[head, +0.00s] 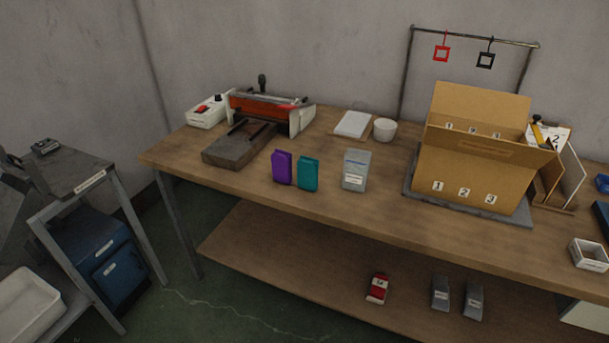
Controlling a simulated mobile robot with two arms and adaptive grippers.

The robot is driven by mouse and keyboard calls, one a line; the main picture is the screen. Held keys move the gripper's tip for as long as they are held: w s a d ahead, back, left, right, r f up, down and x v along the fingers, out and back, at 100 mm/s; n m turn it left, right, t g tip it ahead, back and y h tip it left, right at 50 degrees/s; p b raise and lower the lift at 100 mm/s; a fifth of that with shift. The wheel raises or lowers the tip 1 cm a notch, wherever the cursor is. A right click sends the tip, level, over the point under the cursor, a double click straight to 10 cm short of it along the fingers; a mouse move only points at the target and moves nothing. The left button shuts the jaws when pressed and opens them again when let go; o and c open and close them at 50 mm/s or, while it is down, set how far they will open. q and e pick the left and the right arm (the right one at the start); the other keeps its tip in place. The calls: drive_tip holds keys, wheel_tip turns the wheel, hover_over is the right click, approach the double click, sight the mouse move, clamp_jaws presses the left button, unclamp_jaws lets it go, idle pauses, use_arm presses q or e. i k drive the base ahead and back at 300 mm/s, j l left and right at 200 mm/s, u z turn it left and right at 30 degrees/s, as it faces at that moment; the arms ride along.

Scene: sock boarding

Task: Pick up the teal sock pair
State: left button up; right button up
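The teal sock pair (308,174) stands upright as a small flat pack on the wooden table, near its front edge. A purple pack (282,168) stands close on its left, and I cannot tell whether the two touch. Neither of my grippers is in the head view, and nothing holds the teal pair.
A grey pack (355,170) stands to the right of the teal pair. A press-like machine (268,108) with a grey block (236,146) is behind left. A cardboard box (470,180) stands at the right. The wooden table (385,228) has bare room in front. A lower shelf (300,262) holds several packs.

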sight(307, 167)
drive_tip(key=i+j+z, duration=0.15)
drive_tip(key=j, duration=0.2)
drive_tip(key=i+j+z, duration=0.15)
drive_tip(key=j, duration=0.25)
drive_tip(key=i+j+z, duration=0.2)
drive_tip(key=i+j, duration=0.1)
drive_tip(key=j, duration=0.1)
